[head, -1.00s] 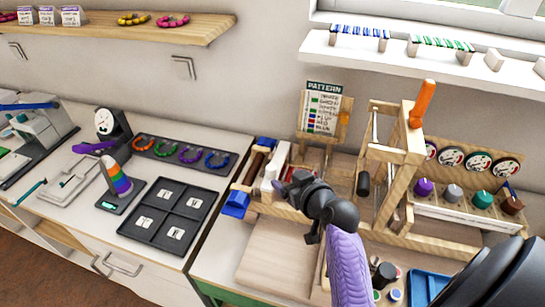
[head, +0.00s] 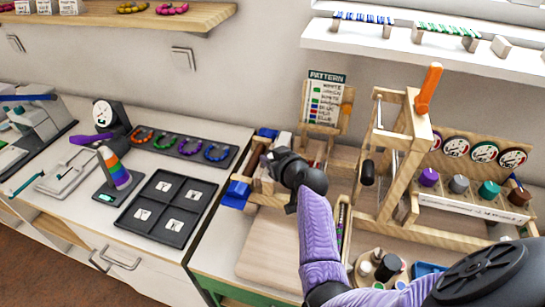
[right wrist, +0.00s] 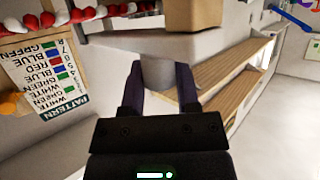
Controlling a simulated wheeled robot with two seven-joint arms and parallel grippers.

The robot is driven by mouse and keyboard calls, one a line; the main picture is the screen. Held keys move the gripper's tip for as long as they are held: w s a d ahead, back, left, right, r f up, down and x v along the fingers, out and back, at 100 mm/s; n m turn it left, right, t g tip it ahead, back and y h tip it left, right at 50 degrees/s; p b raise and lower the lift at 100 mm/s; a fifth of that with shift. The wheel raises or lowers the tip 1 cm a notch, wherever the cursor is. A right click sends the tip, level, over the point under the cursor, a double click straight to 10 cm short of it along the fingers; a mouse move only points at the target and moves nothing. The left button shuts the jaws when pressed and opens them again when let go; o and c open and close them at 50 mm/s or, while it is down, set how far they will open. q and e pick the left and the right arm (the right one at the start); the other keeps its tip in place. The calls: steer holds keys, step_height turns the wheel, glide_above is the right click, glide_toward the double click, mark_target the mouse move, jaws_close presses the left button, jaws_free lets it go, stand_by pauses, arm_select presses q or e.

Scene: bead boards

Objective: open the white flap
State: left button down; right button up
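The white flap (right wrist: 215,47) fills the upper middle of the right wrist view, with a short grey knob (right wrist: 158,72) on it. My right gripper (right wrist: 158,78) has one dark finger on each side of this knob, with no clear gap left. In the head view my right gripper (head: 268,160) is at the left end of the wooden bead frame, reaching in from the lower right. It hides most of the flap there; a white edge (head: 283,141) shows just behind it. My left gripper is out of view.
A pattern card (head: 322,97) stands behind the frame. A wooden post with an orange handle (head: 429,88) rises to the right. A blue block (head: 238,191) and a black sorting tray (head: 168,210) lie to the left. A bare wooden board (head: 270,250) is in front.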

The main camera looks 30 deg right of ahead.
jaws_close()
stand_by(1.0)
